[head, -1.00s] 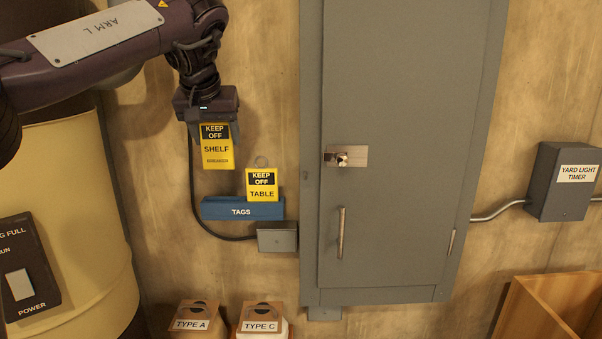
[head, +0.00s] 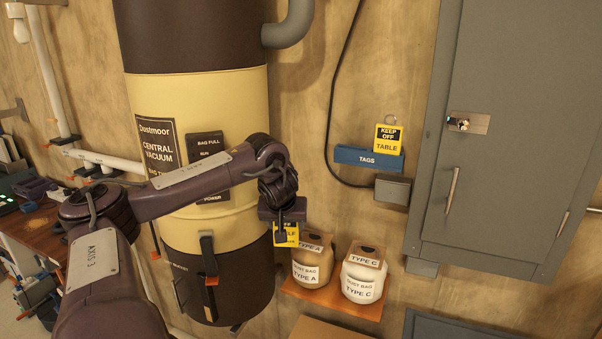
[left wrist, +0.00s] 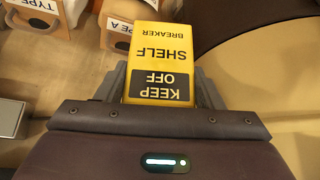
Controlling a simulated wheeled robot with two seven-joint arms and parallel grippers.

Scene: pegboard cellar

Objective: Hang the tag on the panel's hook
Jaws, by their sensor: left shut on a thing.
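My left gripper (head: 284,226) is shut on a yellow and black tag (head: 291,239). In the left wrist view the tag (left wrist: 162,55) reads "KEEP OFF SHELF BREAKER", upside down, gripped between the two fingers. The grey panel (head: 510,150) is at the right, well apart from the tag. A metal plate with a small knob-like fitting (head: 467,122) is on its door; I cannot tell whether this is the hook. My right gripper is out of view.
A blue tag rack (head: 350,156) holds another tag, "KEEP OFF TABLE" (head: 388,138). Dust bags (head: 362,275) stand on an orange shelf below. The vacuum drum (head: 205,105) is behind my arm. The panel door has a handle (head: 450,190).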

